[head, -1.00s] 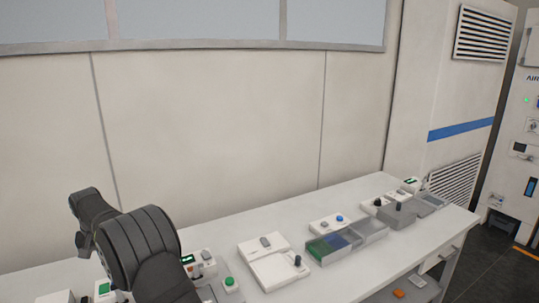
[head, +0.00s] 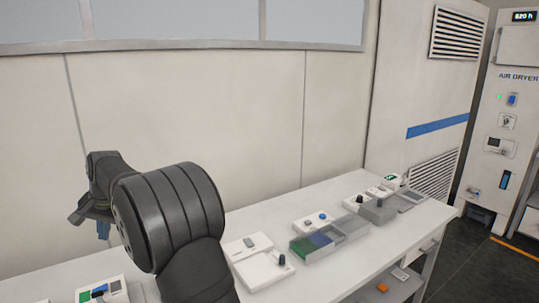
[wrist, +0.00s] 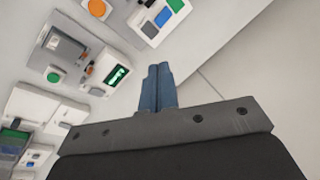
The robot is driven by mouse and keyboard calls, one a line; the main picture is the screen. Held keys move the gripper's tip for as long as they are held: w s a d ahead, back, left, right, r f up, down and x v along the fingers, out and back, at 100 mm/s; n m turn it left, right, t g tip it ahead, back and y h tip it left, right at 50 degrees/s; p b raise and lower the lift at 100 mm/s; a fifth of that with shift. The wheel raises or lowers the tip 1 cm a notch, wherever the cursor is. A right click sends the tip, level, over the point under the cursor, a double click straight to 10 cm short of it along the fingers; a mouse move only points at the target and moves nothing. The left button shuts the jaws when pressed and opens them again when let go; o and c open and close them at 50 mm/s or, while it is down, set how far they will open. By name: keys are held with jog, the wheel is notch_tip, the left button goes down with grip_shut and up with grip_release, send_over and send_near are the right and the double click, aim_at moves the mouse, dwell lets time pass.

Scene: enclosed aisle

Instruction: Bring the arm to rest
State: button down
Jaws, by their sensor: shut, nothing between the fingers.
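My arm rises from the bottom of the head view, in front of the bench. My gripper (head: 103,228) hangs at its far end at the left, above the bench and in front of the wall. In the wrist view my gripper (wrist: 158,72) shows two blue fingers pressed together with nothing between them. The fingers are over the edge between the bench devices and the plain wall, touching nothing that I can see.
The white bench (head: 410,220) runs along the wall, with switch boxes, a white device (head: 258,262) and a grey tray (head: 318,247) with green and blue parts. In the wrist view, a green-lit display (wrist: 117,75) lies left of the fingers. An air dryer cabinet (head: 510,130) stands at right.

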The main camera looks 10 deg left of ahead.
jog(key=shift+d+r+m, duration=0.3)
jog(key=shift+d+r, duration=0.3)
jog(key=c, duration=1.2)
grip_release()
jog(key=o, duration=0.3)
jog(key=shift+w+d+f, duration=0.15)
jog(key=o, duration=0.9)
jog(key=w+d+f+n+h, duration=0.1)
jog(key=w+d+f+n, duration=0.1)
jog(key=w+d+f, duration=0.2)
jog(key=d+f, duration=0.1)
jog(key=d, duration=0.2)
jog(key=shift+d+f+n+h, duration=0.25)
jog(key=shift+n+h, duration=0.15)
jog(key=w+d+f+n+h, duration=0.25)
jog(key=d+f, duration=0.25)
jog(key=d, duration=0.3)
jog(key=shift+n+y, duration=0.25)
jog(key=shift+n, duration=0.1)
jog(key=f, duration=1)
jog(key=shift+w+d, duration=0.15)
jog(key=shift+d, duration=0.05)
jog(key=shift+r, duration=0.1)
